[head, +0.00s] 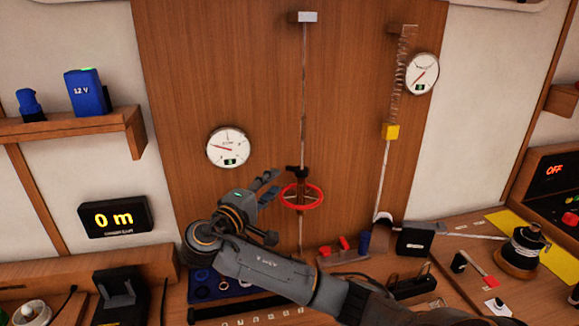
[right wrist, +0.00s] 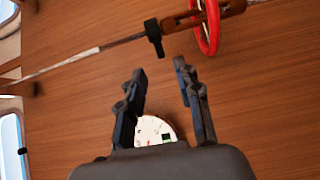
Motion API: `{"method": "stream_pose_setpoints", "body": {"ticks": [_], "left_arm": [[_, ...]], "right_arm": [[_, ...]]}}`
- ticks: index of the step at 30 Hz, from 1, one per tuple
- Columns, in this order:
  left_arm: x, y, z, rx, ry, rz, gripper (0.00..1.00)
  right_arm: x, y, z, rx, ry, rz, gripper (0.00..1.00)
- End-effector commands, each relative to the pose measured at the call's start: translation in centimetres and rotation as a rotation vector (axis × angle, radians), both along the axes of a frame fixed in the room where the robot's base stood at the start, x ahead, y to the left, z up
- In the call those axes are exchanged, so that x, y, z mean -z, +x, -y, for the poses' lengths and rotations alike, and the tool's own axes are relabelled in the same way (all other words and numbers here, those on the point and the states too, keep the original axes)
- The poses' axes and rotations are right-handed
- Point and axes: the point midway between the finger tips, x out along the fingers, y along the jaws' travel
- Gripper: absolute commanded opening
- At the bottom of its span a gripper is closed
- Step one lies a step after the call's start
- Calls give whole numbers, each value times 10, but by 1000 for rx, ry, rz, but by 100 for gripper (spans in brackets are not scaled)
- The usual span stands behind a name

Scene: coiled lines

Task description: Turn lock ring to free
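A red ring-shaped wheel (head: 318,203) sits around a thin vertical rod (head: 303,90) in front of the wood panel. Just above it on the rod is a small black collar with a side tab (head: 297,171); I cannot tell which of the two is the lock ring. My right gripper (head: 271,207) is open and empty, just left of the wheel. In the right wrist view the open fingers (right wrist: 160,70) point toward the black collar (right wrist: 153,38), apart from it, with the red wheel (right wrist: 212,30) beyond to the right. My left gripper is out of view.
A round dial (head: 228,147) is on the panel left of the rod. A spring with a yellow block (head: 390,132) hangs at the right. Below is a bench with a blue tray (head: 215,287), red-topped parts (head: 343,244) and a black box (head: 415,240).

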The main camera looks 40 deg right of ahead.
Motion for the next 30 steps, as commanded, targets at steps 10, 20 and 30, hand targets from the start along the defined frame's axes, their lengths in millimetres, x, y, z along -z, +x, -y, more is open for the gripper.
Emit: {"method": "stream_pose_setpoints", "body": {"ticks": [10, 20, 30], "left_arm": [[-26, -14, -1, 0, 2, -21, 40], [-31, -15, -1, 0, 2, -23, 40], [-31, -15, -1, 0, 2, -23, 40]], "right_arm": [[-3, 21, 67, 1, -1, -2, 34], [0, 29, 87, -1, 1, 0, 34], [0, 29, 87, -1, 1, 0, 7]]}}
